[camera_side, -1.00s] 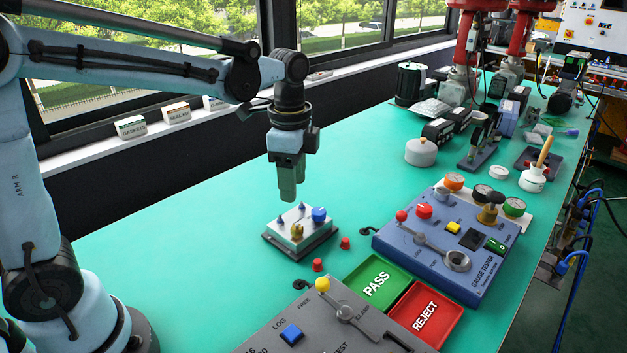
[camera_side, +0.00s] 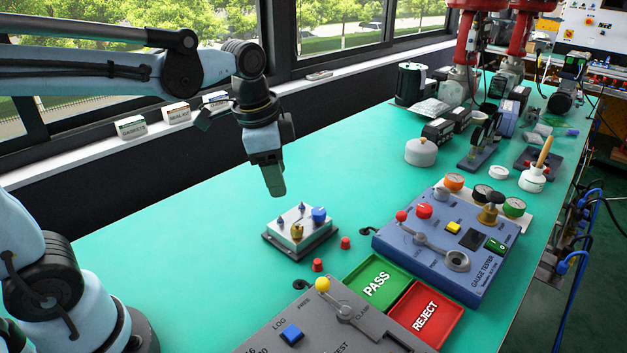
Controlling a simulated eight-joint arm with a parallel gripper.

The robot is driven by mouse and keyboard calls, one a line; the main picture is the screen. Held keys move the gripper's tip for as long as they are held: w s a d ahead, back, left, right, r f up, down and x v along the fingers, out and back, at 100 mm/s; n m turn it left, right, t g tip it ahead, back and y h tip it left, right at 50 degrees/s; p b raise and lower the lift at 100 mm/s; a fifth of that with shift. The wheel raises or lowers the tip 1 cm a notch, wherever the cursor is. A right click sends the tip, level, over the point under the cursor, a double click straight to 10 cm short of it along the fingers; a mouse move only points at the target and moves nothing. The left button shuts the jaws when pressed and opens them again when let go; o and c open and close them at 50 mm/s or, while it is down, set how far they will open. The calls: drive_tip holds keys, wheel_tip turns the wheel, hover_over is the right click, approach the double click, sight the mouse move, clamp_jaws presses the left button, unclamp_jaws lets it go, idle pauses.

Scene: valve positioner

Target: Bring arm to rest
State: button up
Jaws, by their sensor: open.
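My gripper (camera_side: 274,188) hangs in the air, tilted slightly, above and a little left of the valve positioner. It holds nothing that I can see. The gap between its fingers is hard to make out from this side. The valve positioner (camera_side: 303,237) is a silvery block on a dark base, with a blue knob (camera_side: 319,214), a brass fitting (camera_side: 297,231) and small dark-blue pegs on top. It stands on the green bench apart from my gripper.
Two red caps (camera_side: 346,243) lie beside the positioner. A green PASS tray (camera_side: 359,302), a red REJECT tray (camera_side: 455,302), a grey panel (camera_side: 262,340) and the blue gauge tester (camera_side: 398,262) stand nearby. The bench (camera_side: 180,240) left of the positioner is clear.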

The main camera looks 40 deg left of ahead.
drive_tip(key=s+a+f+n+t, duration=0.1)
drive_tip(key=s+f+n+t, duration=0.2)
drive_tip(key=n, duration=0.4)
drive_tip(key=shift+s+t, duration=0.7)
drive_tip(key=shift+s, duration=0.55)
drive_tip(key=shift+o, duration=0.7)
drive_tip(key=shift+s+n, duration=0.1)
drive_tip(key=shift+n, duration=0.3)
drive_tip(key=shift+o, duration=1.2)
drive_tip(key=o, duration=0.5)
drive_tip(key=w+d+r+g, duration=0.2)
drive_tip(key=w+d+r, duration=0.1)
drive_tip(key=shift+w+g, duration=0.25)
drive_tip(key=shift+g, duration=0.05)
drive_tip(key=shift+o, duration=0.2)
drive_tip(key=w+d+g, duration=0.4)
drive_tip(key=w+d, duration=0.1)
drive_tip(key=d, duration=0.1)
drive_tip(key=f, duration=0.9)
drive_tip(key=shift+s+a, duration=0.15)
drive_tip(key=shift+a, duration=0.05)
